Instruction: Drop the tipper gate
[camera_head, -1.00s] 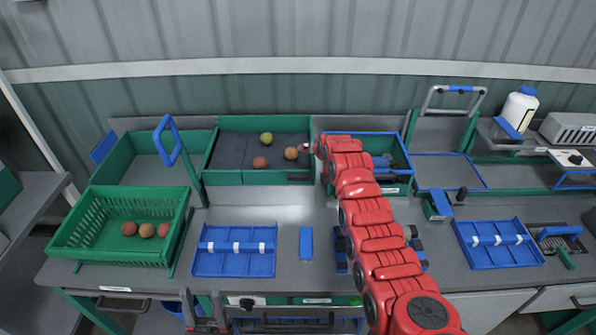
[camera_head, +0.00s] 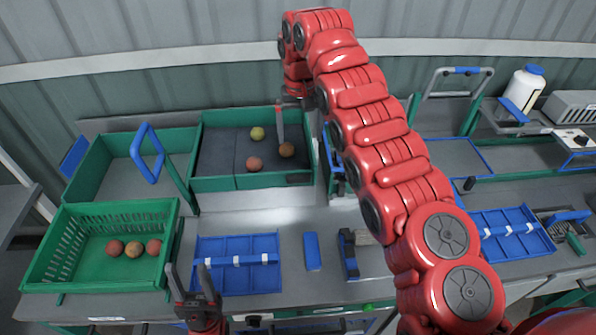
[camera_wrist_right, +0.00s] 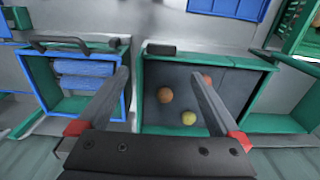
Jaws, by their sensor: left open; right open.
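No part is clearly marked as the tipper gate. A green-framed tray with a dark lining (camera_head: 222,152) holds three tomatoes (camera_head: 255,163), two reddish and one yellow-green. It also shows in the right wrist view (camera_wrist_right: 232,88). A blue loop handle (camera_head: 147,152) stands upright at the green bin left of it. A grey raised frame with a blue grip (camera_head: 466,71) stands at the back right. My right gripper (camera_head: 293,122) is open and empty above the tray's right end. My left gripper (camera_head: 188,270) is open and empty at the front, before the blue divided tray.
A green slatted crate (camera_head: 60,262) with three tomatoes stands at the front left. Blue divided trays (camera_head: 237,282) lie on the bench. A blue-rimmed bin (camera_wrist_right: 122,95) with blue items adjoins the dark tray. A white bottle (camera_head: 523,88) stands at the back right.

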